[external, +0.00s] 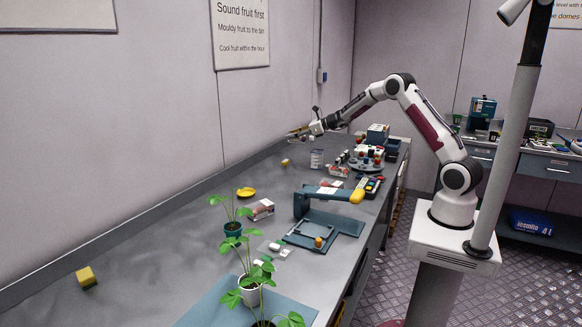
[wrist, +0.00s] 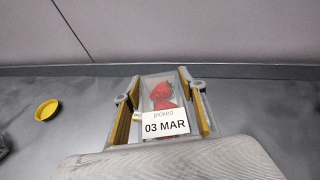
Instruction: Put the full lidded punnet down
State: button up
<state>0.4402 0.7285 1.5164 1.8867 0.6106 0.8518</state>
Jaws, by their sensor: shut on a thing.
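In the wrist view a clear lidded punnet (wrist: 150,92) with red strawberries (wrist: 162,97) sits between my gripper's two fingers. A white label reading "picked 03 MAR" (wrist: 166,124) is on it. My gripper (wrist: 163,100) is shut on the punnet, with a yellow-padded finger at each side. In the external view my gripper (external: 298,134) is at the end of the outstretched arm, above the far part of the grey bench (external: 150,250), near the wall. The punnet is too small to make out clearly there. The gap beneath it cannot be judged from the wrist view.
A yellow dish (wrist: 46,110) lies on the bench at left; it also shows in the external view (external: 246,192). Clutter fills the far end. Bench along the wall is mostly clear.

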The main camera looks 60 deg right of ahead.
jog(key=s+a+n+g+y, duration=0.1)
jog(key=s+a+n+y, duration=0.1)
jog(key=a, duration=0.9)
jog(key=s+a+f+n+g+y, duration=0.1)
jog(key=s+a, duration=0.4)
jog(key=a, duration=0.6)
jog(key=s+a+f+n+g+y, duration=0.1)
jog(key=s+a+n+y, duration=0.2)
jog(key=a, duration=0.9)
jog(key=shift+s+y, duration=0.3)
jog(key=shift+s, duration=0.3)
jog(key=shift+f, duration=3.1)
jog(key=shift+f, duration=0.1)
jog(key=shift+f, duration=1.8)
jog(key=shift+f, duration=0.1)
